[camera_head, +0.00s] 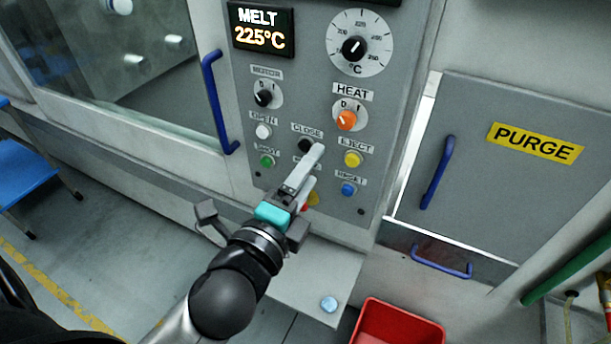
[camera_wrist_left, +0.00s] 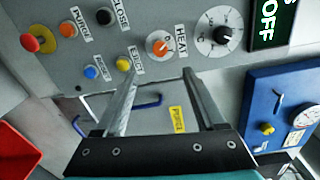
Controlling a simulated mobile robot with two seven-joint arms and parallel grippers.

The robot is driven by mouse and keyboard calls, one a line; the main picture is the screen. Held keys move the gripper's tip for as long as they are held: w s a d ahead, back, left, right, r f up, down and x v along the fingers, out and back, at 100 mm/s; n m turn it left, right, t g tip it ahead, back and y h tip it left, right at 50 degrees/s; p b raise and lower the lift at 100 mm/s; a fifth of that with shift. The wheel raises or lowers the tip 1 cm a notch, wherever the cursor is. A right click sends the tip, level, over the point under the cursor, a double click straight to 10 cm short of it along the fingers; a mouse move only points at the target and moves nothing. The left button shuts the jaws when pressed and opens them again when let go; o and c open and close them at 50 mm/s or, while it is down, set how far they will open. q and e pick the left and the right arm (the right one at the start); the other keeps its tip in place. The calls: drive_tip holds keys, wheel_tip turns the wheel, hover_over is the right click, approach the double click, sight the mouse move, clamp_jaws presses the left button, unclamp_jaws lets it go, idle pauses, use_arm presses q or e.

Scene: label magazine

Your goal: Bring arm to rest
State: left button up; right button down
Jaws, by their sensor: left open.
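My left gripper (camera_head: 312,160) is in front of the grey control panel (camera_head: 240,80). In the head view its fingers overlap the area by the black CLOSE button (camera_head: 305,145); whether they touch the panel I cannot tell. In the left wrist view the two fingers (camera_wrist_left: 160,76) stand apart with nothing between them. My left arm comes up from the bottom of the head view. My right gripper is not in view.
The panel carries an orange HEAT knob (camera_head: 346,120), yellow EJECT button (camera_head: 352,159) and blue RESET button (camera_head: 348,189). A blue door handle (camera_head: 218,105) is left, the PURGE door (camera_head: 490,190) right. A red bin (camera_head: 395,325) and blue chair (camera_head: 22,170) stand below.

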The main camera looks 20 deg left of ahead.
use_arm(q)
drive_tip(key=shift+s, duration=0.45)
drive_tip(key=s+a+f+n+g+b, duration=0.1)
drive_tip(key=s+f+n+g+b, duration=0.15)
drive_tip(key=f, duration=1.25)
drive_tip(key=s+f+n+g+b, duration=0.1)
drive_tip(key=f+n+g+b, duration=0.2)
drive_tip(key=f, duration=1.2)
drive_tip(key=s+a+f+n+g+b, duration=0.1)
drive_tip(key=f+n+g+b, duration=0.2)
drive_tip(key=f, duration=1.3)
drive_tip(key=s+a+f+n+g+b, duration=0.1)
drive_tip(key=s+f+n+g+b, duration=0.7)
drive_tip(key=s+f, duration=1.9)
wheel_tip(320, 180, down, 2)
drive_tip(key=n+b, duration=0.1)
drive_tip(key=b, duration=0.1)
drive_tip(key=shift+a+f+b, duration=0.15)
drive_tip(key=shift+a+b, duration=0.15)
drive_tip(key=shift+a, duration=0.05)
